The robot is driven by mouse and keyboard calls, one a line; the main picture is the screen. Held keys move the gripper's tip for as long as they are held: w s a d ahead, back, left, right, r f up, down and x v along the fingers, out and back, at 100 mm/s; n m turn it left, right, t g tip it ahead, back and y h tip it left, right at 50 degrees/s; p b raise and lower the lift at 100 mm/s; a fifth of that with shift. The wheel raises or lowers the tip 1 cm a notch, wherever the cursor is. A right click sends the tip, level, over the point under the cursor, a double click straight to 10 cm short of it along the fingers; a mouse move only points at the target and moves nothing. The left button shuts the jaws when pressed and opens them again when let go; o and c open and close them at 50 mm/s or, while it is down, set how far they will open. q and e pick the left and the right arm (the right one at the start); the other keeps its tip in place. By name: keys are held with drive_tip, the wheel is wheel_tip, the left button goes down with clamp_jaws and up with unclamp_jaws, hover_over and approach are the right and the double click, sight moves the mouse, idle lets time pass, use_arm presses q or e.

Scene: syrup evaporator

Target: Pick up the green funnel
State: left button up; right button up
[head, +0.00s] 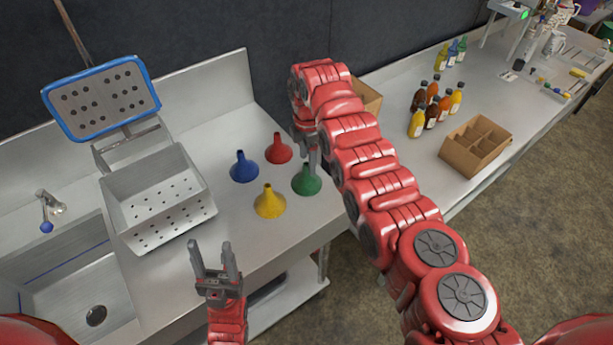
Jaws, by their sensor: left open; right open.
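The green funnel (307,181) stands spout up on the steel counter (262,232), near its right end. A yellow funnel (269,203), a blue funnel (243,168) and a red funnel (278,149) stand beside it, also spout up. My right gripper (311,168) points down at the green funnel's spout from above. Its fingers are partly hidden by the arm, and I cannot tell whether they touch the funnel. My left gripper (214,252) is open and empty, pointing up in front of the counter's front edge.
A perforated steel basin (160,198) stands left of the funnels, with a blue-framed perforated panel (102,97) behind it. A sink (75,290) is at the far left. A second counter at right holds several bottles (430,107) and a divided cardboard box (476,146).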

sight(307, 164)
drive_tip(key=shift+w+a+f+p, duration=0.15)
drive_tip(key=shift+f+p, duration=0.15)
drive_tip(key=shift+f, duration=1.4)
clamp_jaws()
